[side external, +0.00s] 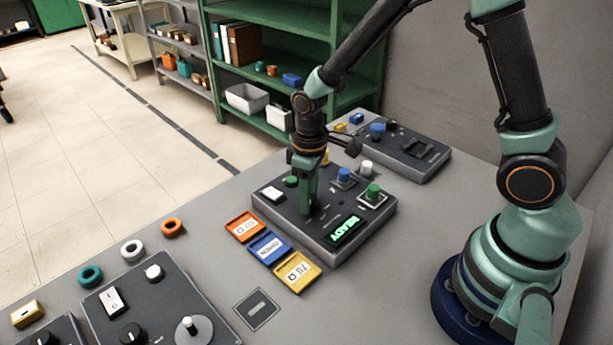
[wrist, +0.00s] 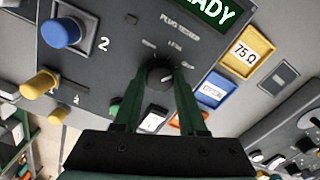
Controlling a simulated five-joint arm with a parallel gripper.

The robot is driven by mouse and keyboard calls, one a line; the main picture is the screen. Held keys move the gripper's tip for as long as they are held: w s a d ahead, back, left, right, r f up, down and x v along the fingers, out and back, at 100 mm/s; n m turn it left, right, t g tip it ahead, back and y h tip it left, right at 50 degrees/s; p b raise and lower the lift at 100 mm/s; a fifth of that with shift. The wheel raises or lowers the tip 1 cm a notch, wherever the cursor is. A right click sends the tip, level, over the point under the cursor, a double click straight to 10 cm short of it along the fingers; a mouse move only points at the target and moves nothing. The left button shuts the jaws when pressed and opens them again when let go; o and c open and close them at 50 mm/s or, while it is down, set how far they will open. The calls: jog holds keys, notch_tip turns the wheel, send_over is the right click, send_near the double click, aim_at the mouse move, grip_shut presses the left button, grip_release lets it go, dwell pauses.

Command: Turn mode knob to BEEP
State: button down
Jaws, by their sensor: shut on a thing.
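The mode knob is a small black round knob (wrist: 160,73) on the face of a dark grey tester box (wrist: 120,65). Small labels sit around it, too blurred to read surely; I cannot tell which one its pointer faces. My gripper (wrist: 165,83) points down at the panel, with its two green fingers shut on the knob's sides. In the side view, my gripper (side external: 309,208) meets the face of the tester box (side external: 318,247) and hides the knob. A green READY display (side external: 344,230) is lit on the box, and also shows in the wrist view (wrist: 221,9).
Another control box (side external: 408,150) stands behind. The table's left part holds coloured rings.

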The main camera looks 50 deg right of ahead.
jog(key=shift+m, duration=0.9)
jog(key=shift+c, duration=2.3)
grip_release()
jog(key=shift+r, duration=0.1)
notch_tip(320, 180, up, 12)
